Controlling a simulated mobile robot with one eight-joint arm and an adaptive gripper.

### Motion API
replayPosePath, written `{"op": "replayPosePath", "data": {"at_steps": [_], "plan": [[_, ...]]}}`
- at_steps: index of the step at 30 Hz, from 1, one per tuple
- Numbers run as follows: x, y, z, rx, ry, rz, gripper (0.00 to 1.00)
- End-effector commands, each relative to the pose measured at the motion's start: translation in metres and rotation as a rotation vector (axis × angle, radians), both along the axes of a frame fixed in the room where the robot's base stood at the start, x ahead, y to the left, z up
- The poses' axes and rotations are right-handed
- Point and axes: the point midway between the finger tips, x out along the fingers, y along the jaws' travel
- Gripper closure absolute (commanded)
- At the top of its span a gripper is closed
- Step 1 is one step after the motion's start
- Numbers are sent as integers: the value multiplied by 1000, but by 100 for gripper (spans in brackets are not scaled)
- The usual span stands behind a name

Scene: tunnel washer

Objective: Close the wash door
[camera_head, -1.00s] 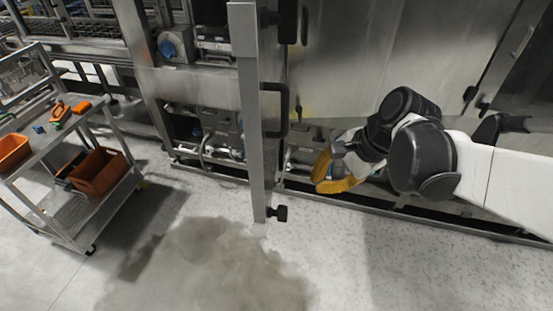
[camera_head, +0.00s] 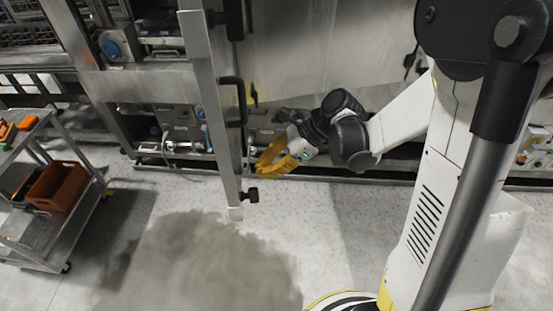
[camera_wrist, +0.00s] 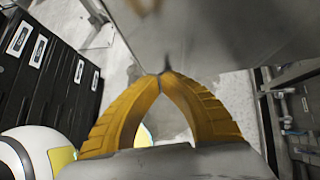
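The wash door (camera_head: 206,100) is a tall metal panel standing open, seen almost edge-on left of centre in the head view. A black bar handle (camera_head: 240,100) is on its right side, and a black knob (camera_head: 249,196) is near its bottom. My gripper (camera_head: 260,168) has yellow fingers and is just right of the door's lower part, below the handle. In the wrist view the fingertips (camera_wrist: 163,75) meet, with nothing visible between them. A grey metal panel (camera_wrist: 200,30), which looks like the door, lies just beyond them; I cannot tell whether they touch it.
The metal washer body (camera_head: 320,50) stands behind my arm. A trolley (camera_head: 75,235) with orange-brown bins (camera_head: 57,187) stands at the left. Dark labelled cabinets (camera_wrist: 55,75) show at left in the wrist view. The floor (camera_head: 310,215) before the washer is clear.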

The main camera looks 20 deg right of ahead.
Motion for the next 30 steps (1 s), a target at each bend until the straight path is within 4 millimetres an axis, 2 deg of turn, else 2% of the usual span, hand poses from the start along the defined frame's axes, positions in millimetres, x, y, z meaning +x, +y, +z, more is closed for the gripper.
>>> {"op": "replayPosePath", "data": {"at_steps": [1, 6, 9, 24, 30], "plan": [[1, 8, -9, 0, -1, 4, 100], [5, 32, -5, 0, -1, 4, 100], [6, 40, -4, 0, -1, 2, 100], [8, 46, -4, 0, -1, -1, 100], [10, 66, -4, 0, -2, -19, 100]]}}
